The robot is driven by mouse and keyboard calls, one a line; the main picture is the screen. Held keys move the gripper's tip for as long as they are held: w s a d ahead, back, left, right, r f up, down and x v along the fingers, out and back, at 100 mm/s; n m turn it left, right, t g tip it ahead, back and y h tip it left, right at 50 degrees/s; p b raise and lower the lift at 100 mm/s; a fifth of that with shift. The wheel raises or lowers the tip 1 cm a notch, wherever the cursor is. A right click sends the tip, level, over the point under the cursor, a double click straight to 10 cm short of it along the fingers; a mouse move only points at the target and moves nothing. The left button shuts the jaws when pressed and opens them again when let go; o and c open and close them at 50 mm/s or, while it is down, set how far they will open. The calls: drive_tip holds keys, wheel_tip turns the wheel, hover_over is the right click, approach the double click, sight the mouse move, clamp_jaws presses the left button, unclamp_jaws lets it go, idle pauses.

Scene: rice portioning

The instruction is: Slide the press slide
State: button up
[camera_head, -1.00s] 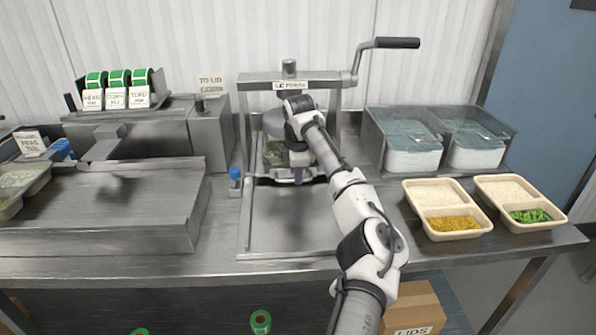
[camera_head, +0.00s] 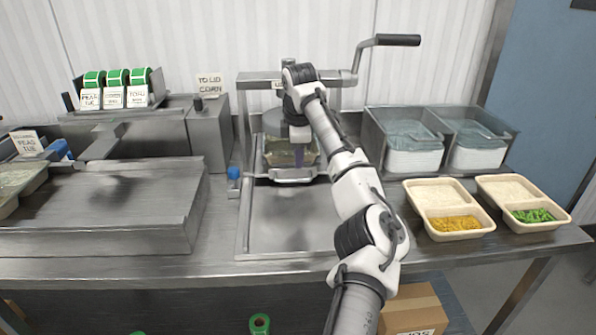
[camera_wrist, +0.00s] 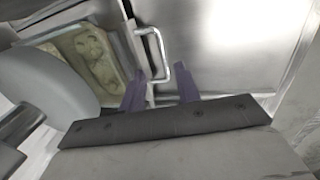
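The press slide (camera_head: 288,168) is a metal carriage under the press, holding a tray (camera_head: 280,153) with a pale filling. Its bar handle (camera_head: 293,179) faces the front of the bench. In the wrist view the handle (camera_wrist: 156,38) lies just beyond my fingertips, with the tray (camera_wrist: 88,60) at upper left. My gripper (camera_head: 299,157) is above and behind the handle in the head view. Its two purple fingers (camera_wrist: 161,75) stand apart with nothing seen clamped between them. Whether a finger touches the handle I cannot tell. My arm hides part of the press (camera_head: 262,80).
Metal rails (camera_head: 246,215) run forward from the press over a clear plate. A crank (camera_head: 397,41) sticks out at upper right. Two filled trays (camera_head: 470,234) and lid bins (camera_head: 375,150) stand on the right.

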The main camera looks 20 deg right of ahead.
wheel_tip(320, 180, up, 7)
drive_tip(key=s, duration=0.1)
drive_tip(key=shift+s+a+b, duration=0.2)
drive_tip(key=shift+b, duration=0.2)
